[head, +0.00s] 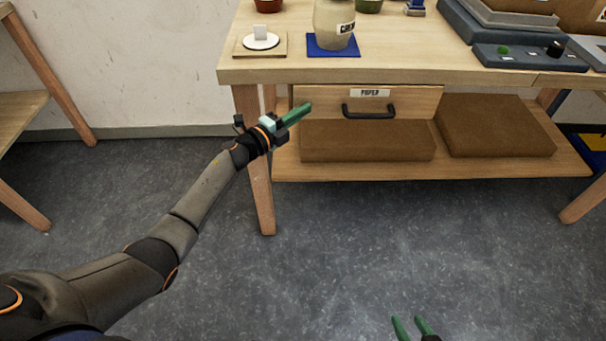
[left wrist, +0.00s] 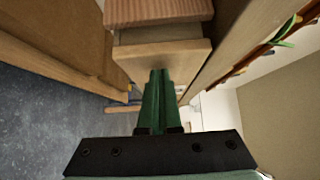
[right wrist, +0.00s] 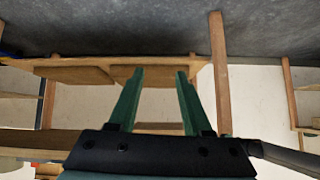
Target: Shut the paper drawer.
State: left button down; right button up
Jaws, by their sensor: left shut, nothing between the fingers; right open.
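The paper drawer (head: 325,98) sits under the tabletop in the head view, with a "PAPER" label (head: 370,93) and a black bar handle (head: 370,112). Its front lies just below the table's edge; I cannot tell how far it stands out. My left gripper (head: 308,105) is shut and empty at the left part of the drawer front. In the left wrist view its green fingers (left wrist: 158,75) overlap a wooden panel (left wrist: 150,58); contact is unclear. My right gripper (head: 409,320) is open and empty, low over the floor; its spread fingers show in the right wrist view (right wrist: 158,75).
The wooden table (head: 400,73) holds a labelled jar (head: 333,25) on a blue mat, a white round piece (head: 261,40) and a dark control box (head: 520,57). A table leg (head: 259,190) stands by my left forearm. The floor in front is clear.

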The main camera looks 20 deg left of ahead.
pick_arm(q)
jog(key=shift+w+a+r, duration=0.15)
jog(key=shift+w+a, duration=0.1)
jog(key=shift+w, duration=0.2)
jog(key=shift+w+a+r, duration=0.1)
jog(key=shift+w+a, duration=0.1)
jog(key=shift+w, duration=0.25)
pick_arm(e)
jog(key=shift+t, duration=0.9)
jog(key=w+r, duration=0.2)
jog(key=w, duration=0.1)
jog(key=shift+a+r, duration=0.2)
jog(key=shift+r, duration=0.2)
pick_arm(q)
jog(key=shift+r, duration=0.1)
